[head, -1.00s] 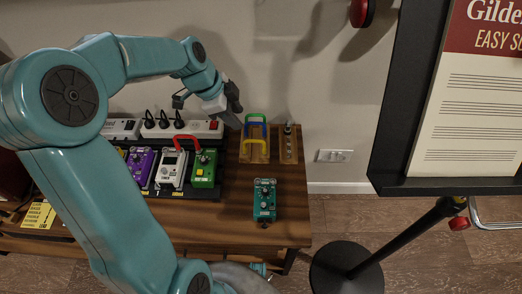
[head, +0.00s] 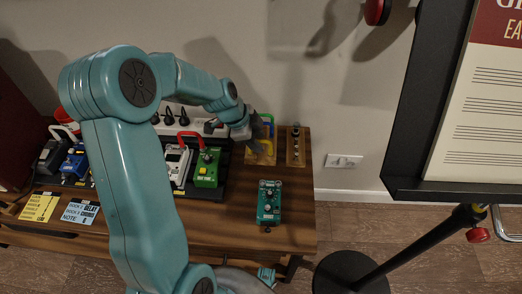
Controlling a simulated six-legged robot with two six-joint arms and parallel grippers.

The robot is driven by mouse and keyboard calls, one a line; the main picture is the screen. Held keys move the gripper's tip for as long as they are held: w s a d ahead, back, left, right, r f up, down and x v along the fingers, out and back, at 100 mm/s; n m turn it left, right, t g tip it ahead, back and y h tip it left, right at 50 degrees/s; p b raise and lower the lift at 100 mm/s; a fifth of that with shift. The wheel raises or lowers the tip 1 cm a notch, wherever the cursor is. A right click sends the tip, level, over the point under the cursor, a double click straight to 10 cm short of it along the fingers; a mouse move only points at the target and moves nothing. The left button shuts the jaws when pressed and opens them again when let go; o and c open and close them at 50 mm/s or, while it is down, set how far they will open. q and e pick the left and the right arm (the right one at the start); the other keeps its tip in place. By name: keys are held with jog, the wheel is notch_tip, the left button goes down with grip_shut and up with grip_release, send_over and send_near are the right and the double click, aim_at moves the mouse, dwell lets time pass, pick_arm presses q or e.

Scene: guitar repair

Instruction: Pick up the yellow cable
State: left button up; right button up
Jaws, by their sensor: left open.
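The yellow cable (head: 262,146) is a small arch on a wooden holder (head: 262,159) near the back of the wooden table. Blue and green cables (head: 267,118) show just behind it on the same holder. My left gripper (head: 256,130) is at the left side of the holder, close to the yellow cable. It is open and partly covers the cables. I cannot tell whether a finger touches the yellow cable. My right gripper is not in view.
A loose teal pedal (head: 269,201) lies in front of the holder. A narrow wooden stand (head: 296,146) is to its right. A pedalboard with a green pedal (head: 207,168) and red cable (head: 190,135) is to the left. A black music stand (head: 440,188) is at right.

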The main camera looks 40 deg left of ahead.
pick_arm(q)
jog(key=shift+x, duration=0.8)
grip_shut()
jog(key=shift+r, duration=0.1)
